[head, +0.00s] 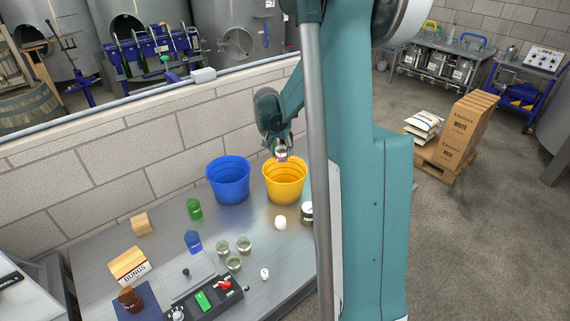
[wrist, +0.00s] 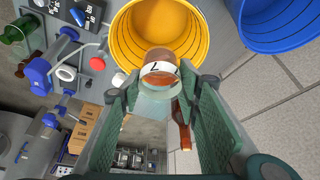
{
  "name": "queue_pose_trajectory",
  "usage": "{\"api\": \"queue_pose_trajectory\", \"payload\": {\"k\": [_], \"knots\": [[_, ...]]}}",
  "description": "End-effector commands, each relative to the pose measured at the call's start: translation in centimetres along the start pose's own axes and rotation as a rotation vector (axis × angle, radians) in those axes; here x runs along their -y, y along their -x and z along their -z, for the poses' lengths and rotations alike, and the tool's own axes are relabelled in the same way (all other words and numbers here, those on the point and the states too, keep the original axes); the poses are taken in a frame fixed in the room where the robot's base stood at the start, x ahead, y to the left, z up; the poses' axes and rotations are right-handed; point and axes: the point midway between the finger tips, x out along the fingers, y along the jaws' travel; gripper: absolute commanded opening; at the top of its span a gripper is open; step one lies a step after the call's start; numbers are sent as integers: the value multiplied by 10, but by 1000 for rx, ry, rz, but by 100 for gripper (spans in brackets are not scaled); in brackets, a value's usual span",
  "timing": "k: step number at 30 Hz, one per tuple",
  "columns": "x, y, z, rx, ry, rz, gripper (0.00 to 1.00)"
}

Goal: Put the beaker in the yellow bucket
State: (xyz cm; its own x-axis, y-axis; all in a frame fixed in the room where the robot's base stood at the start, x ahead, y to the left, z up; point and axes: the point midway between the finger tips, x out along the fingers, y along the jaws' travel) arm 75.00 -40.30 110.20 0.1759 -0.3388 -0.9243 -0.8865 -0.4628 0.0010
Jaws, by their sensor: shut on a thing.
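The beaker (wrist: 158,82) is a small glass vessel with a brownish part and a white marked band. It is held between the two green finger pads of my gripper (wrist: 158,100). The yellow bucket (head: 285,184) stands on the table near the wall. In the head view my gripper (head: 282,154) is just above its back rim, and the beaker is small and hard to make out there. In the wrist view the yellow bucket (wrist: 125,40) opens beyond the beaker, which overlaps its near rim in the picture. Whether the beaker is inside the rim I cannot tell.
A blue bucket (head: 229,181) stands just left of the yellow one. A white round thing (head: 280,223) and a dark jar (head: 307,212) are in front. Several small glasses (head: 234,263), a scale (head: 195,280) and a bungs box (head: 129,264) occupy the front left. The wall is close behind.

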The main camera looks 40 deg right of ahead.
Motion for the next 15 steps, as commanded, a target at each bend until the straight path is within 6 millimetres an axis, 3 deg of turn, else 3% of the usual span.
{"api": "queue_pose_trajectory", "payload": {"k": [11, 15], "knots": [[-18, -28, 50, -1, -84, -34, 18], [-17, -64, 34, -1, -83, -34, 18]]}}
